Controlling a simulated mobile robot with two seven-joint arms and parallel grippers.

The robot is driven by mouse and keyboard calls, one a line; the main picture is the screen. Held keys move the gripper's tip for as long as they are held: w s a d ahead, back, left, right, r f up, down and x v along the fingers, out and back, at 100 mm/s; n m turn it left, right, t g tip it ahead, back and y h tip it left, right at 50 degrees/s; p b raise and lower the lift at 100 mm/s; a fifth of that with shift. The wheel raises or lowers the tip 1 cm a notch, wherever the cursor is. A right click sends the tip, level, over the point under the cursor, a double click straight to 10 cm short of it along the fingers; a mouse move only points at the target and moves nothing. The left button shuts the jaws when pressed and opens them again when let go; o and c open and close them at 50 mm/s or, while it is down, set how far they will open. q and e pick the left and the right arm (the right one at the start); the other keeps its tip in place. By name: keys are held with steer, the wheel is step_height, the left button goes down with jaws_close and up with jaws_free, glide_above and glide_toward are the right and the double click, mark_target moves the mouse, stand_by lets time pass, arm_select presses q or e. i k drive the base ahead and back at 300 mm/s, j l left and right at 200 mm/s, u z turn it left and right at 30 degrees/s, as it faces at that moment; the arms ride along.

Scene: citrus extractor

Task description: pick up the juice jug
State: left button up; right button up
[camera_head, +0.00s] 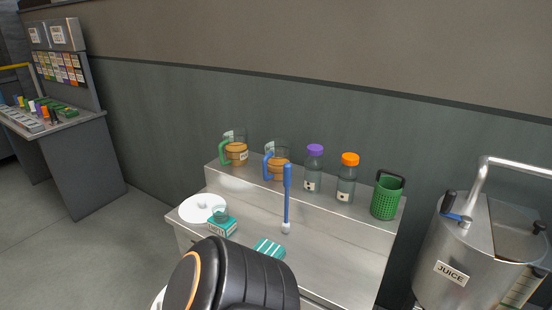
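Two clear jugs with amber-brown lower parts and pale labels stand upright on the raised back shelf of the bench. One jug (236,152) has a green handle on its left. The other jug (279,167) has a blue handle on its left and stands just to its right. I cannot tell which one is the juice jug, as their labels are too small to read. A black arm link of mine with an orange ring covers the bottom middle, in front of the bench. Neither of my grippers shows.
Right of the jugs stand a purple-capped bottle (313,170), an orange-capped bottle (347,178) and a green basket (386,197). A blue-handled brush (287,200) stands before them. A white round dish (201,208) and teal boxes sit lower. A steel tank (462,250) labelled JUICE is at right.

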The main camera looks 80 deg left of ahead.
mark_target(278, 151)
steer(key=k+j, duration=0.2)
steer(key=j, duration=0.25)
steer(key=k+j+z, duration=0.1)
steer(key=j, duration=0.3)
steer(key=k+j, duration=0.55)
steer(key=j, duration=0.3)
steer(key=z, duration=0.05)
